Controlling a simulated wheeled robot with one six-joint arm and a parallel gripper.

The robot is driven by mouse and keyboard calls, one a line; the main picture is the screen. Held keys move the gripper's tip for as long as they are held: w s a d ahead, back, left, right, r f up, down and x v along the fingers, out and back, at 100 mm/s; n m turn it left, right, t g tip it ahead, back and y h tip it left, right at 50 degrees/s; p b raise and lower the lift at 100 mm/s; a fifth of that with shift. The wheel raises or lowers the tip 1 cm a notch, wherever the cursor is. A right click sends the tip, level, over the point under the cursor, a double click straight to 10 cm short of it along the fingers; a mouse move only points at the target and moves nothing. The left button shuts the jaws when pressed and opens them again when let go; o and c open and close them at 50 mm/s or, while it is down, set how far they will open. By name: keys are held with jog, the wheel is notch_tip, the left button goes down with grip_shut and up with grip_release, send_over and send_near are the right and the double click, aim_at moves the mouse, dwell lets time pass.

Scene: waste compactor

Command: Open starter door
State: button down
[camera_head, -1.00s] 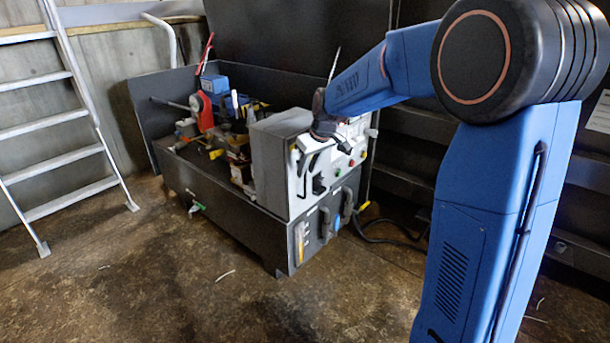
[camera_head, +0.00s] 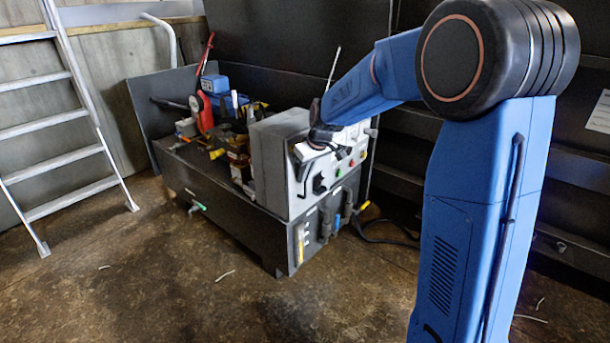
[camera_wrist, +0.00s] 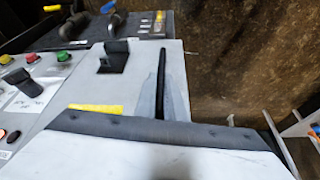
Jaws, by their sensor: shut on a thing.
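The starter box (camera_head: 282,165) is a grey cabinet on top of a dark machine housing. Its light front panel, the starter door (camera_head: 335,165), carries buttons and a black knob (camera_head: 318,184). The door (camera_wrist: 75,90) fills the left of the wrist view, with the black knob (camera_wrist: 113,56) sticking out. My gripper (camera_head: 307,155) is at the door's left edge in the head view. In the wrist view, my gripper's grey fingers (camera_wrist: 161,90) are shut around a slim black handle (camera_wrist: 161,65) near the door's edge. The door looks closed; a small gap cannot be ruled out.
Green and red buttons (camera_wrist: 63,57) sit on the panel. Hoses (camera_head: 337,215) and a yellow strip (camera_head: 300,240) are on the housing below. A ladder (camera_head: 70,120) stands at the left. The floor (camera_head: 200,290) in front is mostly clear.

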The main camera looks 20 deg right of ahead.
jog(key=shift+d, duration=0.1)
jog(key=s+d+n+g+y, duration=0.1)
jog(key=s+d+n, duration=0.25)
jog(key=d, duration=0.35)
jog(key=s+d+n+g+y, duration=0.1)
jog(key=s+d+n, duration=0.1)
jog(key=d+n, duration=0.4)
jog(key=w+d+n+g, duration=0.2)
jog(key=w+d+n, duration=0.1)
jog(key=d, duration=0.6)
jog(key=w+d+n+g, duration=0.1)
jog(key=w+d+n, duration=0.3)
jog(key=d, duration=0.4)
jog(key=shift+w+d+g, duration=0.3)
jog(key=shift+d+g, duration=0.1)
jog(key=shift+n, duration=0.25)
jog(key=c, duration=1.8)
grip_release()
jog(key=shift+c, duration=0.2)
jog(key=shift+r, duration=0.1)
